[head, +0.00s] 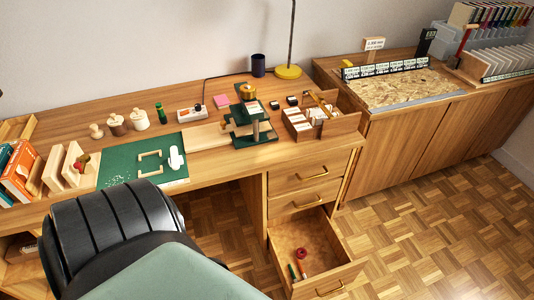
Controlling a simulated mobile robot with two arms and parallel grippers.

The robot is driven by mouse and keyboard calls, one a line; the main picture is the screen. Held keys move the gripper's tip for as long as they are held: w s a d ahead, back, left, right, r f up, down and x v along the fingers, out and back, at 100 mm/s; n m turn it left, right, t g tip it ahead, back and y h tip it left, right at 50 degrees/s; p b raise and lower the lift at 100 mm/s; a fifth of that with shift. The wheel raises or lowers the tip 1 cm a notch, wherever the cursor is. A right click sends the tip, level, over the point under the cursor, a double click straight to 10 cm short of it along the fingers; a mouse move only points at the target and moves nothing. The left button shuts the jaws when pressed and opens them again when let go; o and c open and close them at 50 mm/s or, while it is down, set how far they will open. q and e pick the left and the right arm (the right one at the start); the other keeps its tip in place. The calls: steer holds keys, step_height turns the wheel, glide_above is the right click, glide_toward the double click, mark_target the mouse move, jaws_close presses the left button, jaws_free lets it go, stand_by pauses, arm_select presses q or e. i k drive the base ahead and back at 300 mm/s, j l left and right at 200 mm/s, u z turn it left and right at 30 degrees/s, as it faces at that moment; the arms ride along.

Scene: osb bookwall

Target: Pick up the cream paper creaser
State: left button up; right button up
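No thing in view is plainly the cream paper creaser. A small white-cream piece (176,158) lies on the green cutting mat (120,168) on the desk, near the mat's right edge; its shape is too small to tell if it is the creaser. A light wooden frame (150,162) lies beside it on the mat. Neither of my grippers is in view.
The desk's lower drawer (310,248) is open and holds a red round item (301,253) and thin sticks. A green tiered stand (252,130), a wooden organizer (338,124) and orange books (20,172) stand on the desk. Parquet floor (440,225) is clear at right.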

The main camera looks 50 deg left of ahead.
mark_target(174, 150)
steer(key=u, duration=2.3)
